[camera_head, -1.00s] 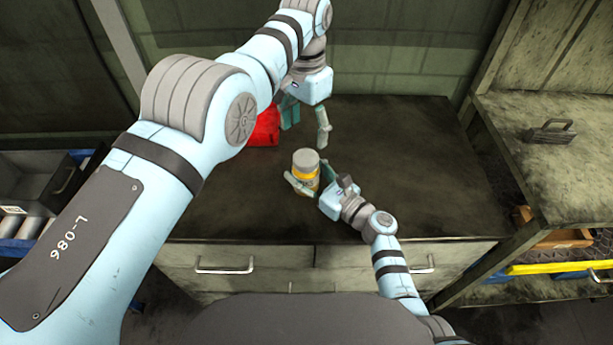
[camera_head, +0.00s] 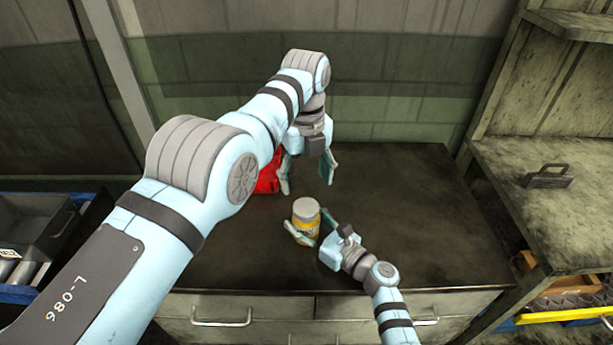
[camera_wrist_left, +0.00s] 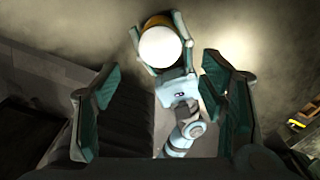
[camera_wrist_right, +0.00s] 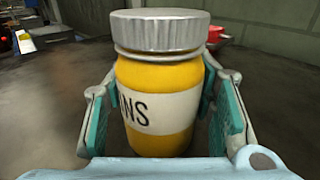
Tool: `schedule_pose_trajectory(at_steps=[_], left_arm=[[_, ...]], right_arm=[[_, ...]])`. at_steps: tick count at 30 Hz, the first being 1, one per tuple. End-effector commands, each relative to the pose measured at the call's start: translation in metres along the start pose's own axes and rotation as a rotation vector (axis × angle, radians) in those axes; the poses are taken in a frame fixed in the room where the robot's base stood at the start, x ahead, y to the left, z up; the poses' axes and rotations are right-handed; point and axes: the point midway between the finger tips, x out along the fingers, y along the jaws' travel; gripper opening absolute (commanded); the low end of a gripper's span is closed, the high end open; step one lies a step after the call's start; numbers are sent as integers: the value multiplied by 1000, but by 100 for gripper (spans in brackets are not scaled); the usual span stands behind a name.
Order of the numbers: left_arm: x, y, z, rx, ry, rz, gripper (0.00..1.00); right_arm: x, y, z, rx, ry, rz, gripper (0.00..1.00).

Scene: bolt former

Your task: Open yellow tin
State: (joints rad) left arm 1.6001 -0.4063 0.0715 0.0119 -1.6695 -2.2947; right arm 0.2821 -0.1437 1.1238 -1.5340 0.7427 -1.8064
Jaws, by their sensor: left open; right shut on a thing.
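The yellow tin (camera_head: 306,228) is a yellow jar with a pale label and a grey metal lid (camera_head: 305,208). It stands upright near the front of the dark worktop, and the lid is on. In the right wrist view the tin (camera_wrist_right: 158,105) sits between the fingers of my right gripper (camera_wrist_right: 160,120), which is shut on its body below the lid. My left gripper (camera_head: 308,183) is open and empty, fingers pointing down, behind and above the tin. In the left wrist view the lid (camera_wrist_left: 161,48) shows beyond its spread fingers, near the top.
A red object (camera_head: 268,178) stands on the worktop behind the tin, partly hidden by my left arm. The worktop (camera_head: 410,215) is clear to the right. A shelf unit (camera_head: 535,200) with a dark handled block (camera_head: 549,177) is at right. Grey bins (camera_head: 45,235) are at left.

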Motion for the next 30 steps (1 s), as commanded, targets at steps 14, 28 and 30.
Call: schedule_pose_trajectory(at_steps=[14,28,30], left_arm=[[75,0,0,49,1,-1,65],[79,0,0,47,0,0,36],[79,0,0,46,0,0,25]], right_arm=[[0,0,0,0,-1,0,0],[0,0,0,0,-1,0,0],[0,0,0,0,-1,0,0]])
